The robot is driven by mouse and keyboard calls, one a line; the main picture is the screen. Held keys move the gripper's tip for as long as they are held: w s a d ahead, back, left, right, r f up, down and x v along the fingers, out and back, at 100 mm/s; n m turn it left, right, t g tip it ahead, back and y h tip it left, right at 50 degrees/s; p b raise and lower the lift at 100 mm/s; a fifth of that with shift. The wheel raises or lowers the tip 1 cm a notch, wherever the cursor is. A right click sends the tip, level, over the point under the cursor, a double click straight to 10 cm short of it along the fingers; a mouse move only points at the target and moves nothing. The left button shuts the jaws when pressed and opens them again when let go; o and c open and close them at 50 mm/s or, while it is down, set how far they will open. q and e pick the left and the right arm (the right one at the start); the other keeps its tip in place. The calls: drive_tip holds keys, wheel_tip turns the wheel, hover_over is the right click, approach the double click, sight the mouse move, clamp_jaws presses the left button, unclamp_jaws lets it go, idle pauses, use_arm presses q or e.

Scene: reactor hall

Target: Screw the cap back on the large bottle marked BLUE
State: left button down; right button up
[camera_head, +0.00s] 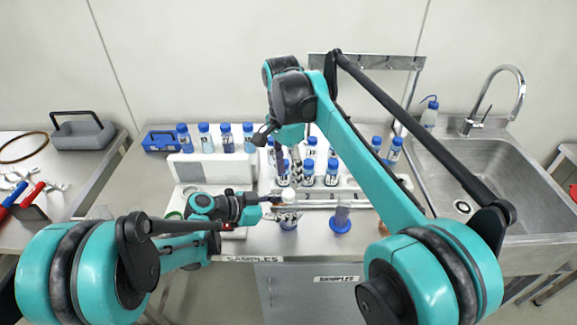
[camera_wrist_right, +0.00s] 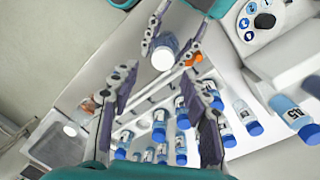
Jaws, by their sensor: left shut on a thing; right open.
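My left gripper (camera_head: 284,207) is shut on a bottle (camera_head: 288,224) with a dark blue lower part, near the bench's front edge. In the right wrist view its pale round top (camera_wrist_right: 164,54) faces the camera between the left fingers, and I see no blue cap on it. Its label cannot be read. My right gripper (camera_head: 296,172) is above the rack area. In the right wrist view its fingers (camera_wrist_right: 160,74) are spread with nothing held between them, the held bottle lying just beyond the tips. I cannot make out a loose cap.
Several blue-capped sample bottles (camera_head: 309,178) stand behind in a numbered rack (camera_head: 320,198). A clear cylinder with a blue foot (camera_head: 342,222) stands to the right. A small orange item (camera_wrist_right: 194,59) shows by the right fingertip. A white device (camera_head: 207,170) is left, a sink (camera_head: 470,185) right.

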sight(289, 193)
drive_tip(key=n, duration=0.7)
drive_tip(key=shift+r+n, duration=0.25)
drive_tip(key=shift+n, duration=0.05)
drive_tip(key=n, duration=0.7)
drive_tip(key=shift+r, duration=0.25)
drive_tip(key=n, duration=0.7)
drive_tip(key=shift+s+d+r+t, duration=0.1)
drive_tip(key=shift+r+t, duration=0.1)
drive_tip(key=shift+t, duration=0.1)
drive_tip(key=n, duration=0.7)
drive_tip(key=shift+r+y, duration=0.25)
drive_tip(key=shift+y, duration=0.05)
drive_tip(key=shift+f, duration=0.1)
drive_tip(key=shift+f, duration=3.95)
